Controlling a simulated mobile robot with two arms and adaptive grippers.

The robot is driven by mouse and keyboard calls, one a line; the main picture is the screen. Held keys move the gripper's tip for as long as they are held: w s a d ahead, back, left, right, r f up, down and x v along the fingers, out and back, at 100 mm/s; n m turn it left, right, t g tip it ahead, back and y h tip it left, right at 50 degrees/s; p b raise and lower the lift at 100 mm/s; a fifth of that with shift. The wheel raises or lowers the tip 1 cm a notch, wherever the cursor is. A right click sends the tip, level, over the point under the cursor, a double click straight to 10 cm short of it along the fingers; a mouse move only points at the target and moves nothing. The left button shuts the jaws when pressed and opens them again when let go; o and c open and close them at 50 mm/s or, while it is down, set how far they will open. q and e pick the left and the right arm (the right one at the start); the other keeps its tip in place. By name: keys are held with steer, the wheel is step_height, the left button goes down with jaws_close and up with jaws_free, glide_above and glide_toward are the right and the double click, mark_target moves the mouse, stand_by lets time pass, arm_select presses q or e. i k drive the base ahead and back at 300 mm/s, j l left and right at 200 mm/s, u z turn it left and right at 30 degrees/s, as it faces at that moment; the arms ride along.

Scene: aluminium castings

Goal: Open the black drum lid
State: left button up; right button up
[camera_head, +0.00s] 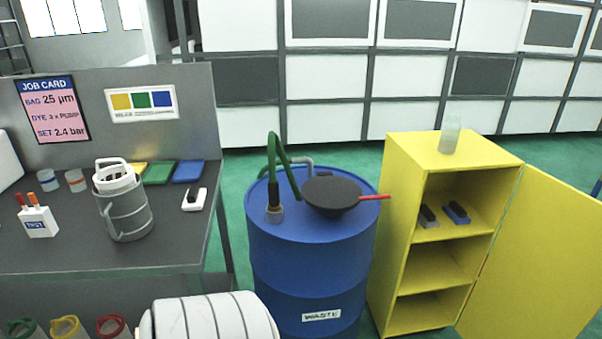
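The blue drum (308,268) marked WASTE stands upright on the floor in the middle of the head view. A round black lid (331,188) lies flat, looking closed, over a dark funnel-like bowl on the drum's top. A red handle (374,197) sticks out from the lid's right side. A green hose (277,157) arches over the drum top, left of the lid, and ends in a metal fitting (274,213). Neither of my grippers is in view.
A yellow cabinet (409,203) stands close right of the drum, its door (540,262) open. A dark workbench (170,243) with a metal jug (125,213) is at left. A white banded rounded shape (208,318), unidentified, fills the bottom edge before the drum.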

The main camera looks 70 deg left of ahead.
mark_target(333, 192)
steer(key=u, duration=1.75)
